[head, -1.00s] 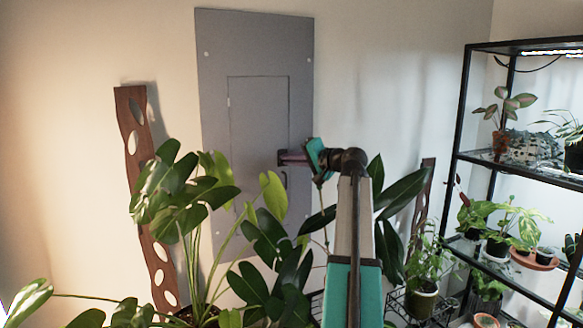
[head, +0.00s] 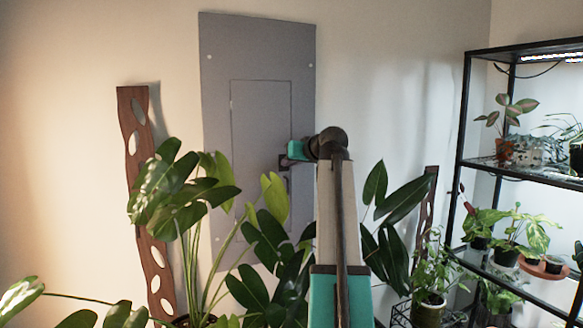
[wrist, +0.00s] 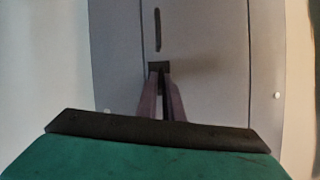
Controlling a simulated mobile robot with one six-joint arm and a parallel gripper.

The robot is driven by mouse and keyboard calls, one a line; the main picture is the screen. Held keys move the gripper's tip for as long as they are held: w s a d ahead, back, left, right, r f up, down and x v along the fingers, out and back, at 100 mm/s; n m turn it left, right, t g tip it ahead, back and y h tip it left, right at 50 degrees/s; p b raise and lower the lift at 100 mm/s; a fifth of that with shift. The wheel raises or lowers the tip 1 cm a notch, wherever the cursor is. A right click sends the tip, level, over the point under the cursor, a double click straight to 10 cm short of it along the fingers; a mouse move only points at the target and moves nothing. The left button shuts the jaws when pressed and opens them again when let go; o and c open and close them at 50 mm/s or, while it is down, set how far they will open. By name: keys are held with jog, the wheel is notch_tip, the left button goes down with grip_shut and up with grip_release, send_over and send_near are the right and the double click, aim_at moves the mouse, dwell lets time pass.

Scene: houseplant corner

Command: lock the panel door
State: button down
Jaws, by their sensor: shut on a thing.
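The grey panel (head: 258,50) is on the wall in the head view. Its inset door (head: 258,125) looks flush with the frame. A dark vertical handle (head: 288,187) is on the door's right side, and it shows above my fingers in the wrist view (wrist: 158,30). My gripper (head: 283,161) is at the door's right edge, just above the handle in the head view. In the wrist view its purple fingers (wrist: 160,75) are closed on a small black latch (wrist: 159,66) at the door edge. The fingers partly hide the latch, so its exact turn is unclear.
A large leafy plant (head: 185,190) stands in front of the panel's lower left, with leaves (head: 265,240) beneath my arm. A black shelf (head: 463,130) with several potted plants stands at the right. Wavy wooden boards (head: 135,130) lean on the wall. The wall above my arm is clear.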

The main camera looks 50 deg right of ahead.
jog(key=shift+w+a+n+h+b, duration=0.1)
jog(key=shift+n+h+b, duration=0.25)
jog(key=shift+n, duration=0.35)
jog(key=c, duration=1.9)
grip_release()
jog(key=shift+f+g, duration=0.1)
jog(key=shift+g, duration=0.2)
jog(key=b+v, duration=0.1)
jog(key=v, duration=1.3)
jog(key=shift+b, duration=0.4)
jog(key=shift+f, duration=0.1)
